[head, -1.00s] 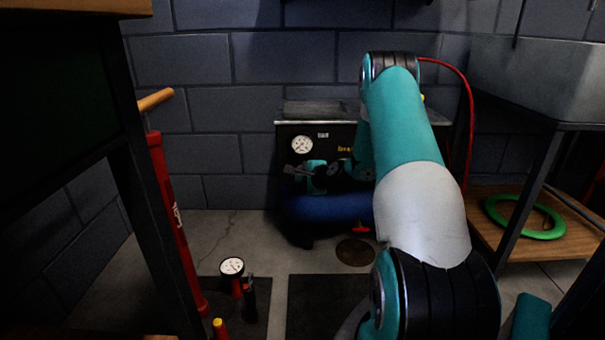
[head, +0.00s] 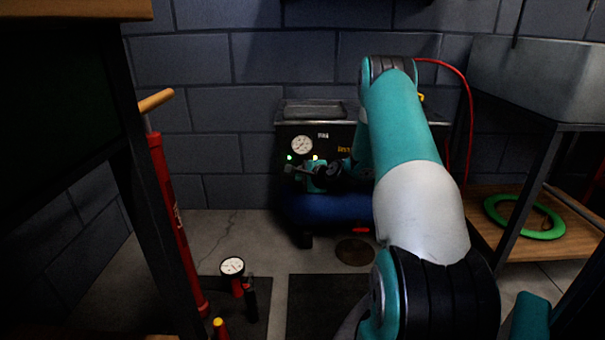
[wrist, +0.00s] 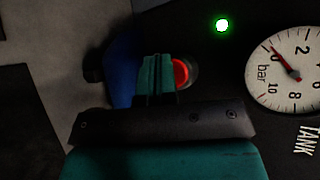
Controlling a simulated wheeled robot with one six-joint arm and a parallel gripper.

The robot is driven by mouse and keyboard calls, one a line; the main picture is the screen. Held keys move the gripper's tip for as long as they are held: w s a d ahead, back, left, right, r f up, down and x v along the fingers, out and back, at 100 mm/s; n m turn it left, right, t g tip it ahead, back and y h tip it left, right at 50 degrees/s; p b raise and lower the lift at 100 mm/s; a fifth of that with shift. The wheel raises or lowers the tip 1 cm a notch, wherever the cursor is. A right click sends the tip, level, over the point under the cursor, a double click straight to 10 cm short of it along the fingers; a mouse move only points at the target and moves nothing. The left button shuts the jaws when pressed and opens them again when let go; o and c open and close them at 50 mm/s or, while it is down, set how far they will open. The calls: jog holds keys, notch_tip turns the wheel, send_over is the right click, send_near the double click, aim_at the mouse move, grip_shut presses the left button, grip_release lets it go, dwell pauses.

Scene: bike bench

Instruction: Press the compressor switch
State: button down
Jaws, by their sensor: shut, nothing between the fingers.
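The compressor has a dark front panel (head: 333,140) above a blue tank (head: 335,207), at the back in the head view. Its red round switch (wrist: 182,73) shows in the wrist view, partly covered by my fingers. A green lamp (wrist: 222,25) glows on the panel beside the gauge (wrist: 290,68), whose needle is near 0. My gripper (head: 289,169) is shut and empty, in front of the panel. In the wrist view its teal fingertips (wrist: 158,72) overlap the switch's left side; I cannot tell whether they touch it.
A red floor pump (head: 170,200) with a wooden handle stands at the left, near a bench leg. A small gauge (head: 232,267) stands on the floor. A shelf with a green ring (head: 540,233) is at the right. A red hose (head: 468,100) runs behind my arm.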

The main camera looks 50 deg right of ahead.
jog(key=shift+s+a, duration=0.35)
jog(key=s+a, duration=0.4)
jog(key=shift+a, duration=0.3)
dwell(0.4)
